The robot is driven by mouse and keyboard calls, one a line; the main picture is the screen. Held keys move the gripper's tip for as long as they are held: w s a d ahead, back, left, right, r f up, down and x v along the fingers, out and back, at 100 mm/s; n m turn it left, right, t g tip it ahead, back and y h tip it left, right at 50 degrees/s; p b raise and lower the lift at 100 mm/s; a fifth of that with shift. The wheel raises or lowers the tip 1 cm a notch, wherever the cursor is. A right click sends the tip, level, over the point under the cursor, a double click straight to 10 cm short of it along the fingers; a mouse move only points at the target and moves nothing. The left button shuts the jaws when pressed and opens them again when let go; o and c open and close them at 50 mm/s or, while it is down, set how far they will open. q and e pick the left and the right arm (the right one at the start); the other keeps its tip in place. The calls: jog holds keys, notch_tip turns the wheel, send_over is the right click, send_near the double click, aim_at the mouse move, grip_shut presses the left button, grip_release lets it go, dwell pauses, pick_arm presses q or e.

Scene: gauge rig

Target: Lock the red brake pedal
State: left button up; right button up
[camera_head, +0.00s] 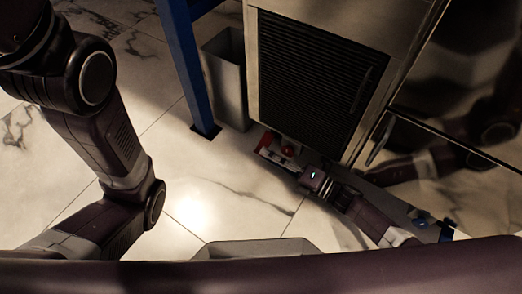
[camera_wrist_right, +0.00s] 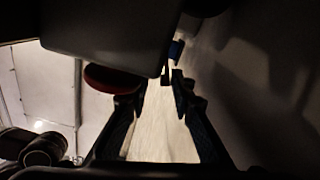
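The red brake pedal (camera_head: 288,151) is a small red rounded piece low down at the foot of the steel cabinet in the head view. In the right wrist view a dark red rounded pad (camera_wrist_right: 112,79) sits just left of and above the left finger. My right gripper (camera_head: 287,167) is low near the floor, close beside the red piece. In the wrist view my right gripper (camera_wrist_right: 158,88) has its dark fingers apart, with no object clearly held between them. Whether a finger touches the pad is unclear. My left arm shows at the left, but its gripper is out of view.
The steel cabinet (camera_head: 312,75) with a dark louvred panel stands behind the pedal. A blue post (camera_head: 185,65) and a grey bin (camera_head: 229,85) stand to its left. A grey block (camera_wrist_right: 110,28) overhangs the wrist view. Marble floor (camera_head: 215,200) is open at the centre-left.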

jog(key=v, duration=0.8)
jog(key=shift+d, duration=0.1)
